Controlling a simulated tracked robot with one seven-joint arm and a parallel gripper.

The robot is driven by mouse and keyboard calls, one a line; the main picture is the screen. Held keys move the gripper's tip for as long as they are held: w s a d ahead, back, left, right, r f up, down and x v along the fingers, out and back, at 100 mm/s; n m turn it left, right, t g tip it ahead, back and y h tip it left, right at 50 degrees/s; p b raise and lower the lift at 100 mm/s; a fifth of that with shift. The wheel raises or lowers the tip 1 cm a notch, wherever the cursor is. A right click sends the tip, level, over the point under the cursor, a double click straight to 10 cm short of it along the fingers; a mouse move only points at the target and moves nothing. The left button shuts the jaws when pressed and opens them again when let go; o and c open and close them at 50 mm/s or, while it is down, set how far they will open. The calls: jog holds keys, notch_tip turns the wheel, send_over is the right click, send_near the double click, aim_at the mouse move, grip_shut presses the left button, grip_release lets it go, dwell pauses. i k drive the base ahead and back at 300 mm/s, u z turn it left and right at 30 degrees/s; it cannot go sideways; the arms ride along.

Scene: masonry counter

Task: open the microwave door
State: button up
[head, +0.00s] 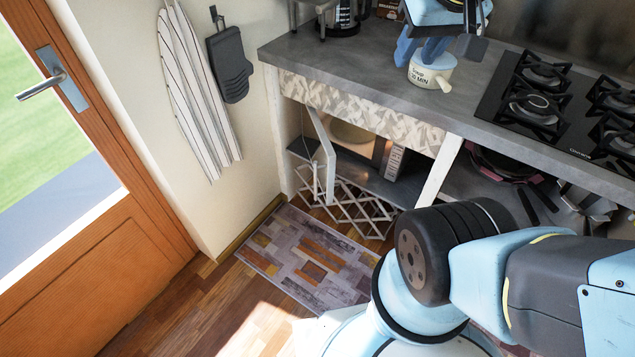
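The microwave (393,160) sits on a shelf under the counter, left of centre in the head view. Its pale door (325,150) stands swung out toward the left, seen nearly edge-on. The lit inside with a round plate (350,134) shows behind it. My gripper (420,51) is at the top of the view, above the counter and well away from the door.
A folding lattice (350,207) stands in front of the shelf, below the door. The stove (550,100) is on the counter at right. Pans (500,163) lie under it. A mat (305,257) covers clear floor. A wooden door (125,240) is at left.

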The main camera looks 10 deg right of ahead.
aim_at(323, 156)
jog(key=u, duration=0.65)
jog(key=i, duration=0.15)
jog(key=z, duration=2.95)
jog(key=k, duration=1.35)
jog(key=u, duration=0.9)
jog(key=i, duration=1)
jog(key=u, duration=0.05)
